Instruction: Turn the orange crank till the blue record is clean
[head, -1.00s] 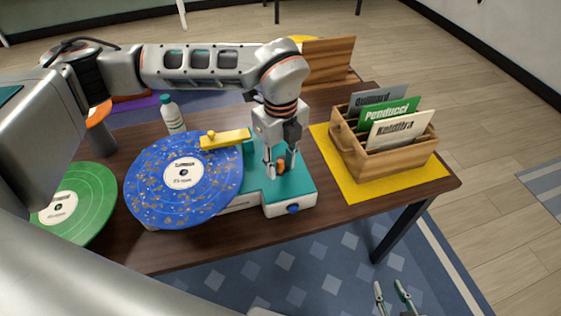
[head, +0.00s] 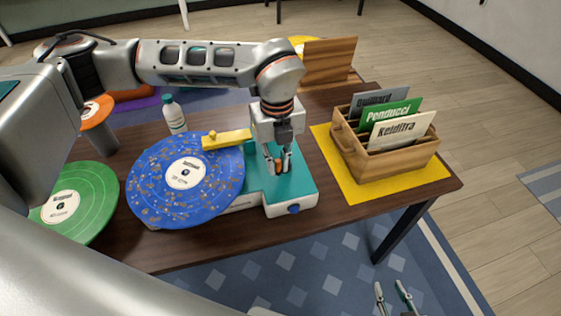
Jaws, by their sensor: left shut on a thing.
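The blue record (head: 160,205) lies on the teal and white cleaning machine (head: 298,187), with many tan specks spread over its face. A yellow arm (head: 226,139) reaches across the record's far edge. My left gripper (head: 277,168) points down over the machine's teal top, shut on the orange crank (head: 278,167). The fingers hide much of the crank. My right gripper (head: 394,290) shows at the bottom edge, away from the table, its two fingertips apart with nothing between them.
A green record (head: 95,200) lies at the left. A white bottle (head: 174,115) stands behind the blue record. A wooden crate (head: 400,160) with several sleeves stands on a yellow mat (head: 360,192) at the right. A blue patterned rug (head: 330,265) lies below.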

